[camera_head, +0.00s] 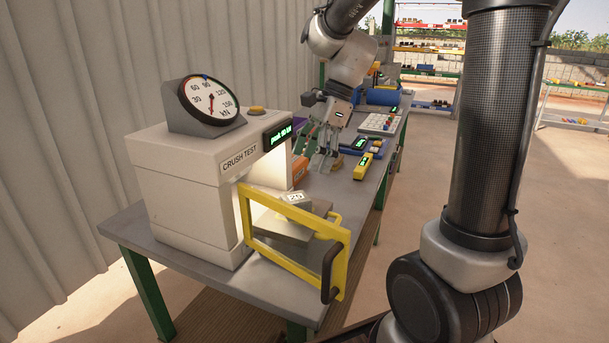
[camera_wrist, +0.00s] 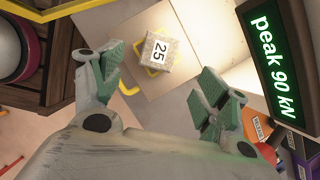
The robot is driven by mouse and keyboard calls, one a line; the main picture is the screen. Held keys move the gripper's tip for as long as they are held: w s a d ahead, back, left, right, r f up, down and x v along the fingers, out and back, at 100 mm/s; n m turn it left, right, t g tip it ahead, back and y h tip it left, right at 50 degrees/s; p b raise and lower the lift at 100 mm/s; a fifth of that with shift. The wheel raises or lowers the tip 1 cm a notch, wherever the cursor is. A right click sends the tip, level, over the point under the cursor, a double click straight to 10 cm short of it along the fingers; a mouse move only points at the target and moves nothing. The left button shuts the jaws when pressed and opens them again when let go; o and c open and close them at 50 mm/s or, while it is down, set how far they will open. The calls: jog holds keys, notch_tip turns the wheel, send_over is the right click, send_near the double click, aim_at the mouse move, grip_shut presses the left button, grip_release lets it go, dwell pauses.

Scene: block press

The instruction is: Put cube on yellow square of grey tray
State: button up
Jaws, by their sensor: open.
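The cube looks turned relative to the outline. The tray (camera_wrist: 118,38) has a yellow handle (camera_wrist: 128,86). My gripper (camera_head: 323,160) is open and empty, above the table beyond the press; its fingers (camera_wrist: 163,72) are apart from the cube.
The white press (camera_head: 190,190) has a dial (camera_head: 210,100) and a green display reading "peak 90 kN". Its yellow-framed door (camera_head: 345,265) stands open toward the front. A yellow device (camera_head: 363,167), blue device (camera_head: 352,145) and keypad (camera_head: 378,124) lie farther along the table.

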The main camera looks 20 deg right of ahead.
jog(key=s+d+r+n+t+h, duration=0.1)
jog(key=s+d+n+t+h, duration=0.1)
jog(key=s+d+n, duration=0.3)
jog(key=s+d+r+n+t+h, duration=0.2)
jog(key=s+d+n, duration=0.3)
jog(key=s+n, duration=0.8)
jog(key=shift+d, duration=0.3)
